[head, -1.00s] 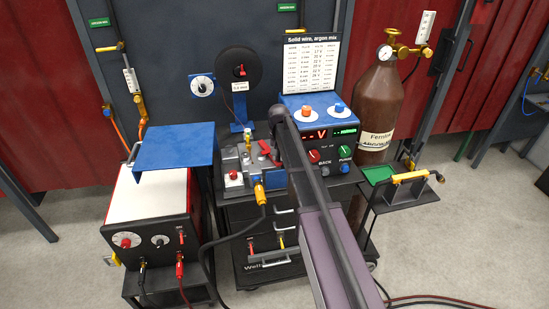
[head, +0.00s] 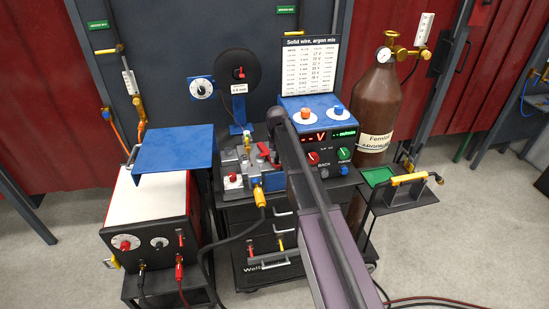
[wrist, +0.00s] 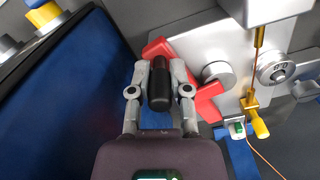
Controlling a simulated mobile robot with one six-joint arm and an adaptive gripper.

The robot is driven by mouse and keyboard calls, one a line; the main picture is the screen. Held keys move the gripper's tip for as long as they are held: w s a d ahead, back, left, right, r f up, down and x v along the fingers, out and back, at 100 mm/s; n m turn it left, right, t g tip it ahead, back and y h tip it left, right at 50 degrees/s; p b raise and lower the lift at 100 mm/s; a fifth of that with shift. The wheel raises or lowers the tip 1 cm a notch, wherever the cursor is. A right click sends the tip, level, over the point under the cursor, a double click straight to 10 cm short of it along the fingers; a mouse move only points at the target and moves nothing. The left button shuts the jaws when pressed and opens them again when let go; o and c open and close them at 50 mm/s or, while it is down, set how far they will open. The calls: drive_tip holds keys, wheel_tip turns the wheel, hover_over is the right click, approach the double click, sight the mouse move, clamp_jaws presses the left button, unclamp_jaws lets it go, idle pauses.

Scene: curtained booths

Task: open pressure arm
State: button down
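In the wrist view a red arm (wrist: 208,92), which I take to be the pressure arm, lies across the light grey feeder plate (wrist: 232,55). A black cylindrical grip (wrist: 160,92) stands at its left part. My gripper (wrist: 161,68) has one finger on each side of this grip, and both look pressed against it. Where the grip joins the red arm is partly hidden. In the head view the red arm (head: 263,149) shows small on the feeder beside my arm, which hides my fingers there.
A round grey dial (wrist: 276,69) and a yellow-handled brass fitting (wrist: 256,118) sit right of the red arm, with a copper wire running past. A blue panel (wrist: 60,95) is close on the left. The gas bottle (head: 375,110) stands right of the cart.

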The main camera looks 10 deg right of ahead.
drive_tip(key=shift+s+a+r+p, duration=0.2)
drive_tip(key=shift+r+p, duration=0.45)
drive_tip(key=shift+r, duration=0.15)
drive_tip(key=s+a+r+n+t+h, duration=0.1)
drive_tip(key=s+a+r+n+h, duration=0.1)
drive_tip(key=n, duration=0.6)
drive_tip(key=s+a+r+n+t+h+p, duration=0.1)
drive_tip(key=s+a+r+n+h, duration=0.1)
drive_tip(key=a+n, duration=0.3)
drive_tip(key=s+a+r+n+t+h+p, duration=0.1)
drive_tip(key=s+a+r+n+h, duration=0.1)
drive_tip(key=n, duration=0.9)
drive_tip(key=shift+s+a+r+t+h, duration=0.1)
drive_tip(key=shift+a+r+t+h, duration=0.15)
drive_tip(key=shift+a, duration=0.2)
drive_tip(key=shift+s+a+r+t+h, duration=0.1)
drive_tip(key=shift+a+t+h, duration=0.05)
drive_tip(key=shift+a+h, duration=0.25)
drive_tip(key=shift+s+a+r+n+t+h, duration=0.1)
drive_tip(key=shift+a+r+n+t+h, duration=0.15)
drive_tip(key=shift+n, duration=0.45)
drive_tip(key=shift+a+r+n+t, duration=0.2)
drive_tip(key=shift+a+n, duration=0.1)
drive_tip(key=shift+n, duration=0.4)
drive_tip(key=shift+f, duration=0.1)
